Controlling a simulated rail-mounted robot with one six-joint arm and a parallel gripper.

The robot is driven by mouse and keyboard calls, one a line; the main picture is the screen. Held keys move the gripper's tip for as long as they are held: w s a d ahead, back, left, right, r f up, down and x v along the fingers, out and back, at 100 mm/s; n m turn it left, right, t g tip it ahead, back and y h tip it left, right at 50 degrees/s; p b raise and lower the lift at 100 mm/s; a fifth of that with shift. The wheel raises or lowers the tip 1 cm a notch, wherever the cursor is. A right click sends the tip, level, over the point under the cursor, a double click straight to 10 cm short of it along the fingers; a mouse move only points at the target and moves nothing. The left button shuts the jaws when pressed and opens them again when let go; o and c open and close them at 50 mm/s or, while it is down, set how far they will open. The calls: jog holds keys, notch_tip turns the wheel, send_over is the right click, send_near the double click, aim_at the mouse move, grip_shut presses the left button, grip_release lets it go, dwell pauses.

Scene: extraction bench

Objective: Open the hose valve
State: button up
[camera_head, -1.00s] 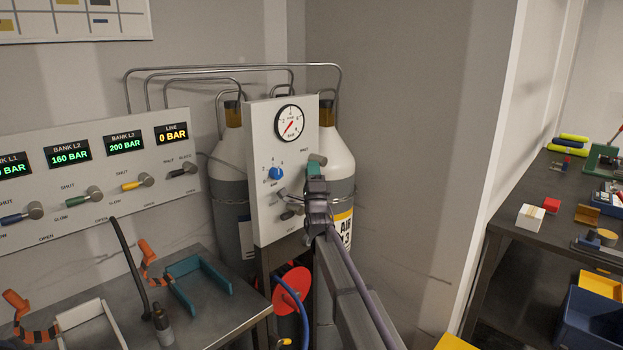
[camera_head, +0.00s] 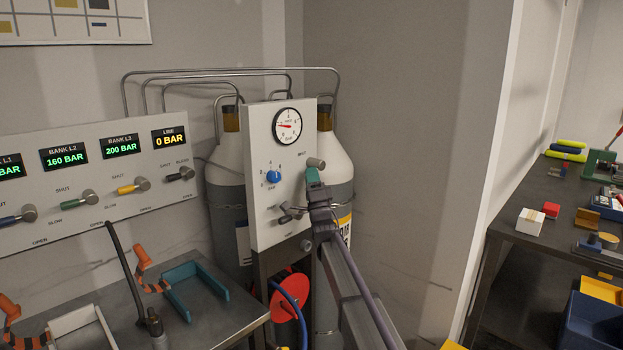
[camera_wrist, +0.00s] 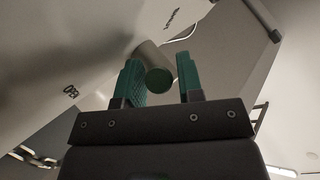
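The hose valve's grey hub (camera_head: 316,163) sits at the right edge of the upright white panel (camera_head: 262,215), close under the SHUT label. In the head view my gripper (camera_head: 313,177) is just below the hub, with its teal fingers against the panel's edge. In the wrist view a grey bar with a round green end (camera_wrist: 159,80), seemingly the valve handle, lies between my two teal fingers (camera_wrist: 161,82). The left finger is close against it; a narrow gap shows at the right finger, so the fingers look open around it. My gripper hides most of the handle in the head view.
A round gauge (camera_head: 287,126) and a blue knob (camera_head: 273,177) are on the panel. Gas cylinders (camera_head: 338,162) stand behind it. A red hose reel (camera_head: 290,292) is below. The bank panel (camera_head: 100,180) reads LINE 0 BAR. Benches flank left and right.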

jog(key=shift+o, duration=0.2)
jog(key=b+v, duration=0.8)
jog(key=v, duration=0.2)
jog(key=shift+s+f, duration=0.25)
jog(key=shift+f, duration=0.05)
jog(key=shift+d, duration=0.1)
